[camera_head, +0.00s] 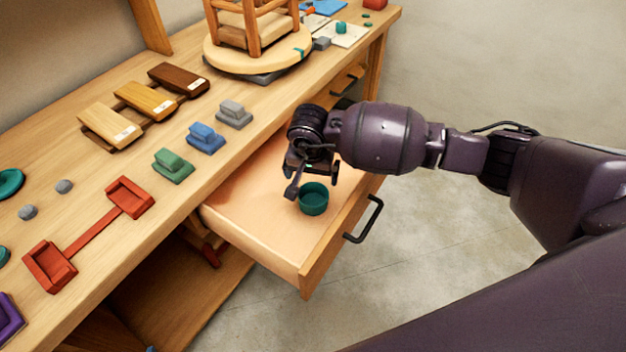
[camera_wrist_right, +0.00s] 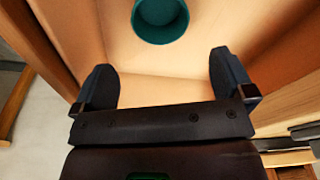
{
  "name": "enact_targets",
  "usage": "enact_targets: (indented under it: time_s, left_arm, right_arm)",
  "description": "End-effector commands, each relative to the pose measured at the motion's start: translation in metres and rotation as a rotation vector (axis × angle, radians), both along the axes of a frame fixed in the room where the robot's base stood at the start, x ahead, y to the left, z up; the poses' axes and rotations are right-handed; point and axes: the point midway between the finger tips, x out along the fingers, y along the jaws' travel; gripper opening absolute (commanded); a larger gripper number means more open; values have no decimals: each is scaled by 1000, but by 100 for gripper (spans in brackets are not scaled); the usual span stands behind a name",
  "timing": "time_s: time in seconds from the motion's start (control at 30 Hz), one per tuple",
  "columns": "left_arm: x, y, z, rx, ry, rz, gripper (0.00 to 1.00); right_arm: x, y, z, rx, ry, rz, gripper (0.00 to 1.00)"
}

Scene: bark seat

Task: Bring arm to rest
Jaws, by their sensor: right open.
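My right gripper (camera_head: 313,184) hangs over the open drawer, its arm coming in from the right. In the wrist view the right gripper (camera_wrist_right: 163,85) has its two dark fingers wide apart with nothing between them. A teal round cup (camera_head: 313,199) stands in the drawer (camera_head: 262,222), close to the gripper. The cup also shows in the wrist view (camera_wrist_right: 160,18), beyond the fingertips and apart from them. My left gripper does not show.
The drawer's black handle (camera_head: 366,221) faces the open floor. On the bench are a red two-tray piece (camera_head: 90,232), green (camera_head: 172,165), blue (camera_head: 205,138) and grey (camera_head: 234,113) blocks, wooden blocks (camera_head: 145,100), and a stool on a round turntable (camera_head: 225,55). The floor at right is clear.

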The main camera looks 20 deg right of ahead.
Motion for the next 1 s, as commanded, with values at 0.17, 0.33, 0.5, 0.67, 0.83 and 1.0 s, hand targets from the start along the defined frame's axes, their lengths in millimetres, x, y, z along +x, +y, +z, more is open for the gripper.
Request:
enact_targets:
  time_s: [0.17,0.33,0.5,0.67,0.83,1.0]
  left_arm:
    - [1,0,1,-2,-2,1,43]
    - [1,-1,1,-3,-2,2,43]
    - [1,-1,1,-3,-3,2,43]
    - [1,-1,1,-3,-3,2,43]
    - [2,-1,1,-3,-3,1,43]
    - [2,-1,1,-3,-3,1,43]
  right_arm:
    - [-1,0,7,-2,1,-1,100]
    - [-2,0,7,0,1,-1,100]
    - [-1,0,7,-1,0,-1,100]
    - [-2,1,7,2,1,-1,100]
    - [-18,27,-1,143,32,-32,100]
    - [-59,95,0,548,136,-176,100]
